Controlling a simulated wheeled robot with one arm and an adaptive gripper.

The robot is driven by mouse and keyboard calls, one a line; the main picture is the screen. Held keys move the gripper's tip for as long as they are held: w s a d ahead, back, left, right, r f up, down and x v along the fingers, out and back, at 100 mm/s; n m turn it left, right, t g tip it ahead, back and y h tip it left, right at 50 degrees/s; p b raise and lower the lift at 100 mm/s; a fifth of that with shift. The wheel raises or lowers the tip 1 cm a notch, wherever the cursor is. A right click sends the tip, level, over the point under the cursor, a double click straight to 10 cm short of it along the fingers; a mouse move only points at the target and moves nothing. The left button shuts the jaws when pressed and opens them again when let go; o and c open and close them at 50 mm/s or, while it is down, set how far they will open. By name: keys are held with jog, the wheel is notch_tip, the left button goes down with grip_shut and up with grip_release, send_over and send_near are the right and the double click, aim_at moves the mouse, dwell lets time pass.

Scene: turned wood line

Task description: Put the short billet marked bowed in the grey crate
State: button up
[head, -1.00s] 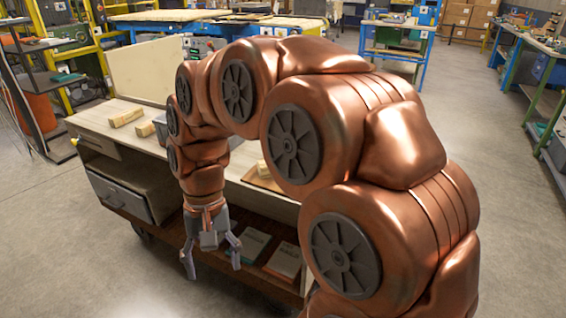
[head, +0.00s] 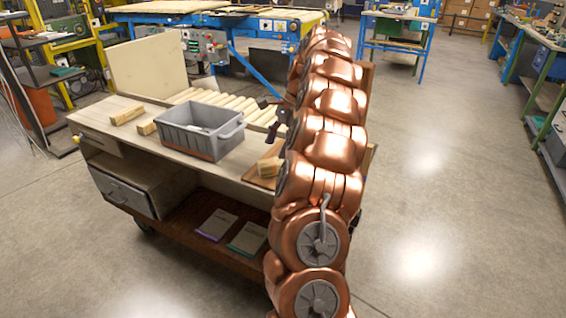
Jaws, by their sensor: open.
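The grey crate (head: 213,153) stands upright on the workbench top (head: 93,119). Something pale lies inside it, too small to make out. Two short pale wood billets, one to the far left (head: 127,115) and one closer to the crate (head: 147,127), lie left of the crate. Another short billet (head: 268,167) lies on a brown board at right, partly hidden by my arm. No bowed mark is readable on any of them. My gripper (head: 273,117) is open, above the bench just right of the crate and apart from it. Part of it is hidden behind my arm.
A row of pale wooden rollers or spindles (head: 230,105) lies behind the crate. An upright pale panel (head: 152,68) stands at the bench's back left. Two booklets lie on the lower shelf (head: 193,203). The floor at right is clear.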

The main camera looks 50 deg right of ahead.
aim_at(280, 161)
jog(key=d, duration=0.1)
jog(key=s+d+m, duration=0.1)
jog(key=d, duration=0.1)
jog(key=d+m, duration=0.1)
jog(key=d, duration=0.1)
jog(key=shift+s+d+f, duration=0.25)
jog(key=shift+f, duration=0.15)
jog(key=shift+w+p+x, duration=0.2)
jog(key=shift+p+x, duration=0.05)
jog(key=shift+x, duration=1.65)
jog(key=shift+w+p+x, duration=0.15)
jog(key=shift+p+x, duration=0.1)
jog(key=shift+x, duration=1.7)
jog(key=shift+a+r, duration=0.1)
jog(key=shift+a, duration=0.05)
grip_shut()
jog(key=shift+r, duration=0.1)
jog(key=shift+r, duration=1.65)
jog(key=shift+s+r, duration=0.1)
jog(key=shift+s, duration=0.05)
jog(key=s+a+r+b, duration=0.1)
jog(key=s+a+b, duration=0.1)
jog(key=s+a, duration=0.7)
jog(key=shift+s+r, duration=0.2)
jog(key=shift+s, duration=1.6)
jog(key=shift+a, duration=0.2)
